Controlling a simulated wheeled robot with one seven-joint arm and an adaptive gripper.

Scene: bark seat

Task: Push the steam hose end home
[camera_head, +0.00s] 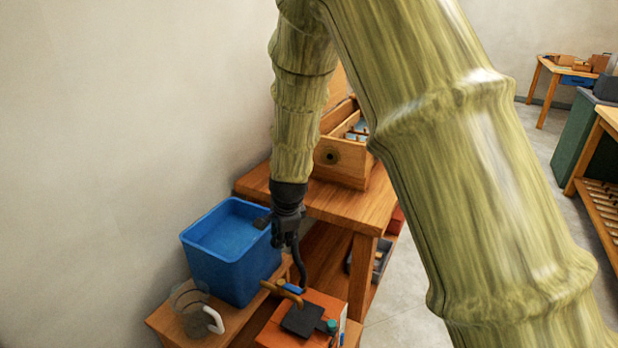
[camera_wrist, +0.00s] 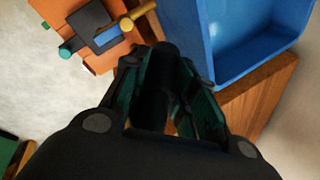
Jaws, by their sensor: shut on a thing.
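My gripper (camera_head: 287,235) points down beside the blue bin, above the orange steam unit (camera_head: 283,335). In the wrist view my gripper (camera_wrist: 168,95) is shut on a dark cylinder, the steam hose end (camera_wrist: 160,85). The black hose (camera_head: 301,262) hangs from the gripper and curves down to the orange unit. The unit has a dark top plate, a teal knob and a brass-coloured pipe (camera_head: 281,291); it also shows in the wrist view (camera_wrist: 70,12). A wooden box (camera_head: 347,165) on the table has a dark round port (camera_head: 330,157) in its front. The hose end is apart from this port.
A blue bin (camera_head: 212,262) stands close left of the gripper. The wooden table (camera_head: 335,207) with a lower shelf is behind and right. A white-handled clear jug (camera_head: 212,320) stands at lower left. My arm hides much of the right middle.

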